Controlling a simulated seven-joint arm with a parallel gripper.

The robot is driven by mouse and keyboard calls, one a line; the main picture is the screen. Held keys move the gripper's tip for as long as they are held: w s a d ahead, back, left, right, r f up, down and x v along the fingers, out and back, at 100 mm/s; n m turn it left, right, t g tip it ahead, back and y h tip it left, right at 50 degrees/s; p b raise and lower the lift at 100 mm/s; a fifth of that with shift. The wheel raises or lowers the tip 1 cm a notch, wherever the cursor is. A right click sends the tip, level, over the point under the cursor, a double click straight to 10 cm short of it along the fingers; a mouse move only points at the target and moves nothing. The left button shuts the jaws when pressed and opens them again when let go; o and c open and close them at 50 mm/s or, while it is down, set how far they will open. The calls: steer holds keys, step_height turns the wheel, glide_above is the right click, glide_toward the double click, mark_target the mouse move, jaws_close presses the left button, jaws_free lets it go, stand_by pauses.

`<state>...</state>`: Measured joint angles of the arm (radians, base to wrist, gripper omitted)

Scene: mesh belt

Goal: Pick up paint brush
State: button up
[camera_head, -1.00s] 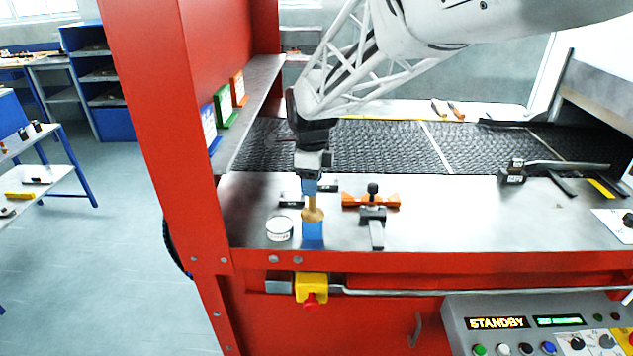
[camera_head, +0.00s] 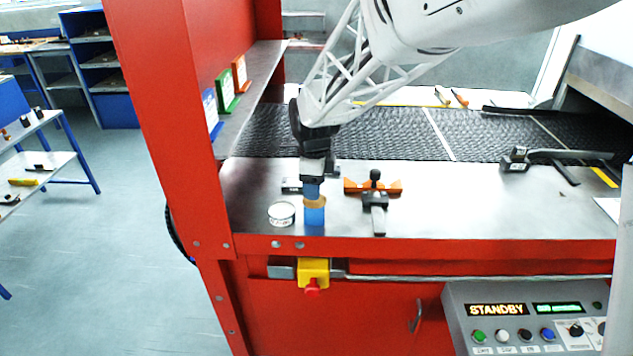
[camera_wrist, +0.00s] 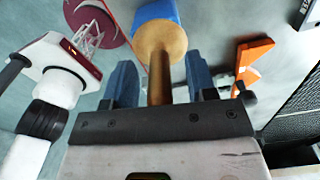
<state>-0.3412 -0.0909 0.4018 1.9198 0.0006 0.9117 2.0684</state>
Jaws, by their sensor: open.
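The paint brush (camera_head: 315,202) stands upright near the front edge of the metal bench, with a wide tan wooden part above a blue lower part. In the wrist view, its wooden handle (camera_wrist: 159,86) points toward my gripper. My gripper (camera_head: 313,188) is directly above the wide part, pointing down. In the wrist view, the two blue fingers of my gripper (camera_wrist: 160,82) are apart on either side of the handle, with gaps visible. In the head view, the fingers hide most of the handle.
A white round tin (camera_head: 282,214) stands just left of the brush. A black clamp-like tool (camera_head: 376,211) and an orange piece (camera_head: 357,187) lie to the right. The black mesh belt (camera_head: 385,135) runs behind. A red post (camera_head: 160,120) rises at left. The bench's right side has clear room.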

jaws_close()
steer(key=shift+r, duration=0.1)
stand_by(0.3)
steer(key=shift+r, duration=4.95)
steer(key=w+a+f+g+y, duration=0.2)
steer(key=a+g, duration=0.1)
steer(key=a, duration=0.4)
steer(key=shift+w, duration=0.35)
